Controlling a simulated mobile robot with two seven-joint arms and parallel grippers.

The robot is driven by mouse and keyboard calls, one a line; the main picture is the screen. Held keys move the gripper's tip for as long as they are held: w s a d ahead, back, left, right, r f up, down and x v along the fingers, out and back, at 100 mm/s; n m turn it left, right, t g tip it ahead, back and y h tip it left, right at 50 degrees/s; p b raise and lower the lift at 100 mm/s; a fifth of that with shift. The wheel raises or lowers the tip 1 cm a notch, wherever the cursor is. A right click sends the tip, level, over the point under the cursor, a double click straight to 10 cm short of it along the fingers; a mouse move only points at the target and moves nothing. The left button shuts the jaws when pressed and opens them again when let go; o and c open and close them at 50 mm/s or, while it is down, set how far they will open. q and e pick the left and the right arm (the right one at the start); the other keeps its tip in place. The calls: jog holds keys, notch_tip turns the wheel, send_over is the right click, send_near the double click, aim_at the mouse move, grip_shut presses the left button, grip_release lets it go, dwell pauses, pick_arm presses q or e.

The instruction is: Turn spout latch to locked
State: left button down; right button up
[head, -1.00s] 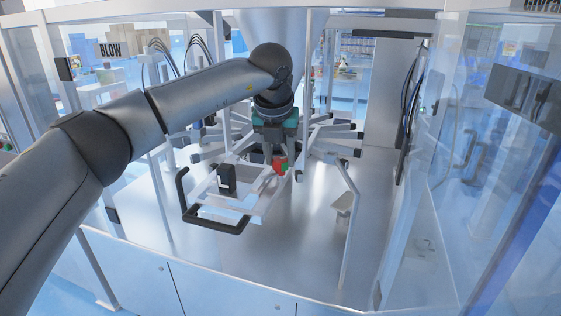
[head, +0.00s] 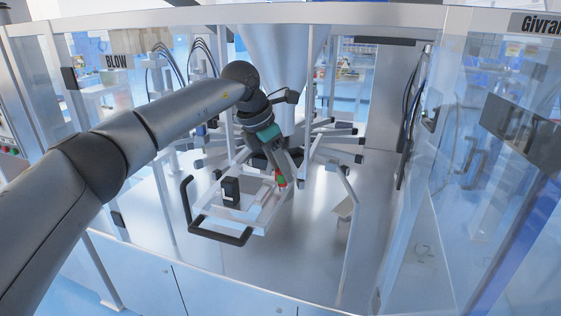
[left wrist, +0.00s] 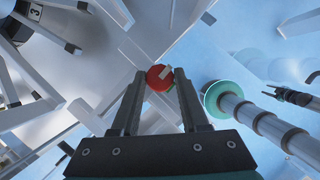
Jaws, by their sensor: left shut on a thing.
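The spout latch shows as a small red and green knob (head: 281,181) below my left gripper, beside the white frame. In the left wrist view its round red face (left wrist: 158,80) carries a pale bar, and a little green shows at its edge. My left gripper (head: 284,172) is shut on the knob. In the left wrist view the two dark fingers (left wrist: 160,76) sit on either side of it. The gripper is tilted in the head view. The fingers partly hide the knob, and I cannot read a lock position. My right gripper is not in view.
A white frame with a black handle (head: 220,236) stands in front and left of the knob. A metal funnel (head: 285,60) is above and behind. Rod-like machine arms (head: 335,150) fan out behind. A clear panel (head: 445,200) stands at right; the steel floor (head: 290,260) in front is open.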

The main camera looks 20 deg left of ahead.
pick_arm(q)
jog(key=shift+m+p, duration=0.3)
jog(key=shift+m, duration=0.3)
jog(key=shift+c, duration=2.1)
grip_release()
jog(key=shift+r, duration=0.1)
jog(key=b+v, duration=0.1)
jog(key=v, duration=1.4)
jog(key=shift+a+b, duration=0.3)
jog(key=shift+b, duration=0.05)
